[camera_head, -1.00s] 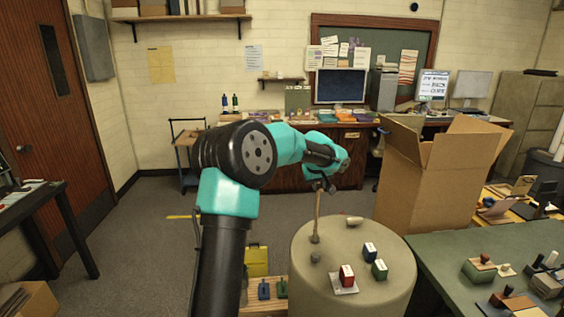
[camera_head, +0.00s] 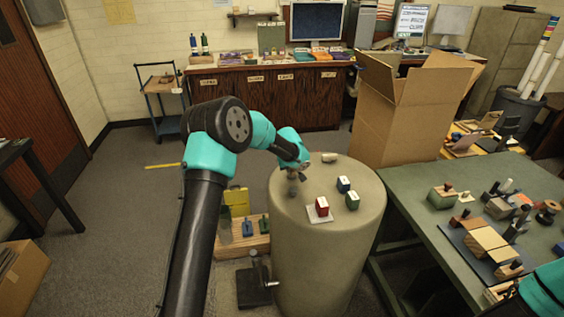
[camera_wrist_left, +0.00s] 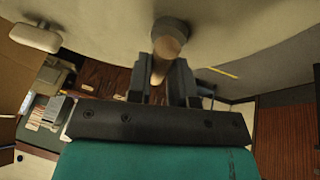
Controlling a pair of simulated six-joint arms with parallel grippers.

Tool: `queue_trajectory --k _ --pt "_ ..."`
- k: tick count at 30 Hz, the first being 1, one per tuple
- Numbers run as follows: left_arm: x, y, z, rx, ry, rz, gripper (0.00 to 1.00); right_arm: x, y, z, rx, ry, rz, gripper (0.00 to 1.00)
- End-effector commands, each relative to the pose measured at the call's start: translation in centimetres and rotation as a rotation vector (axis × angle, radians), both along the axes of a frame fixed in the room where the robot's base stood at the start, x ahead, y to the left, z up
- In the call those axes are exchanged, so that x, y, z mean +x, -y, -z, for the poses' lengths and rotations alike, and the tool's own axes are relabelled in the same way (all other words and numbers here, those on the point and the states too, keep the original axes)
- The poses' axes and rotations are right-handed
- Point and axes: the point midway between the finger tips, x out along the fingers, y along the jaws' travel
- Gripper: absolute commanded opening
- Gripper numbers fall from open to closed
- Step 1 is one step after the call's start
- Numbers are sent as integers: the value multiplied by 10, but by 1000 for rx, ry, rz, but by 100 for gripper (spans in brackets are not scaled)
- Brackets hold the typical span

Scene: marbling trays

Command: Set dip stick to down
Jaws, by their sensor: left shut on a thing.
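The dip stick (camera_wrist_left: 160,62) is a tan rod seen nearly end-on in the left wrist view, running from a dark round fitting (camera_wrist_left: 171,30) on a pale surface to between my fingers. My left gripper (camera_wrist_left: 166,85) is shut on the dip stick. In the head view my left gripper (camera_head: 296,168) is low over the back left of the round drum top (camera_head: 330,220), close to a small grey knob (camera_head: 292,178). The stick is mostly hidden there, so its exact angle cannot be told. My right gripper is not in view.
On the drum are a red block (camera_head: 322,206), a blue block (camera_head: 343,184), a green block (camera_head: 352,201) and a pale handle-like piece (camera_head: 329,157). A green table (camera_head: 420,200) with stamps stands at right. An open cardboard box (camera_head: 405,120) is behind.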

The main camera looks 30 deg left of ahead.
Motion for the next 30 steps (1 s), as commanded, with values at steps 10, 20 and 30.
queue_trajectory --k 10,20,30 --pt "0 1 5 -1 -4 1 0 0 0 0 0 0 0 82" --pt "0 1 4 -1 -3 1 46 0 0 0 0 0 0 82" --pt "-1 2 -3 0 -1 2 46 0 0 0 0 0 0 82"
